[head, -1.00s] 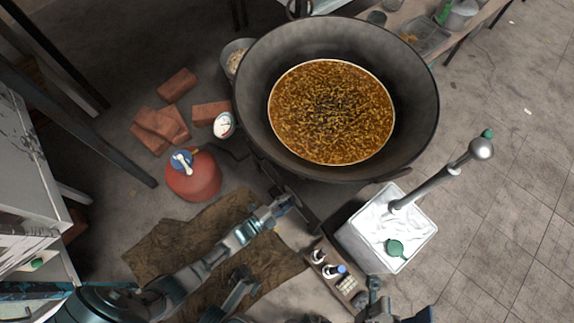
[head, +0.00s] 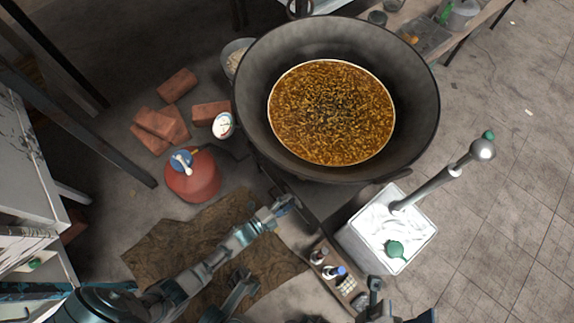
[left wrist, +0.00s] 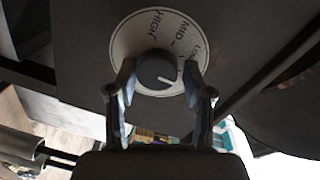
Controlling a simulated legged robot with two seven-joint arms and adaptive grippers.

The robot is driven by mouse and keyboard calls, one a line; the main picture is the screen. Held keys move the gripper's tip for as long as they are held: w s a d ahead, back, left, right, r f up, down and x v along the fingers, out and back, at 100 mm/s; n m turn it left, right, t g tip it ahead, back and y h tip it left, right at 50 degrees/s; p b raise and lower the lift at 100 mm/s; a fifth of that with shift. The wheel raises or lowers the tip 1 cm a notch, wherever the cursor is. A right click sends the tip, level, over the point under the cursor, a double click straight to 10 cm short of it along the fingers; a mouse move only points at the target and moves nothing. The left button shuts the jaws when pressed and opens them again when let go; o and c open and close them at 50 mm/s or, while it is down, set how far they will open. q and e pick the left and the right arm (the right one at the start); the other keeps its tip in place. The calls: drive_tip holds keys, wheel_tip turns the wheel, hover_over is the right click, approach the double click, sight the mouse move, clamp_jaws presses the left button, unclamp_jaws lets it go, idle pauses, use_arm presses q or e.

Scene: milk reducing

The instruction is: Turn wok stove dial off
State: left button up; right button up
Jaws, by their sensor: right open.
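The stove dial (left wrist: 158,70) is a round grey knob on a pale disc marked HIGH, MID and a partly hidden word at the right. A white mark on the knob points right and slightly down. In the head view my left gripper (head: 284,204) is at the wok's lower left edge, where the dial is hidden. My right gripper (head: 374,290) is open and empty at the bottom.

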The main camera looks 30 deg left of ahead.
use_arm(q)
drive_tip(key=shift+o, duration=0.5)
drive_tip(key=shift+s+a+f, duration=0.1)
drive_tip(key=shift+s, duration=0.05)
drive_tip(key=shift+s+a, duration=0.15)
drive_tip(key=shift+s, duration=0.1)
drive_tip(key=v, duration=1.1)
drive_tip(key=shift+s, duration=0.2)
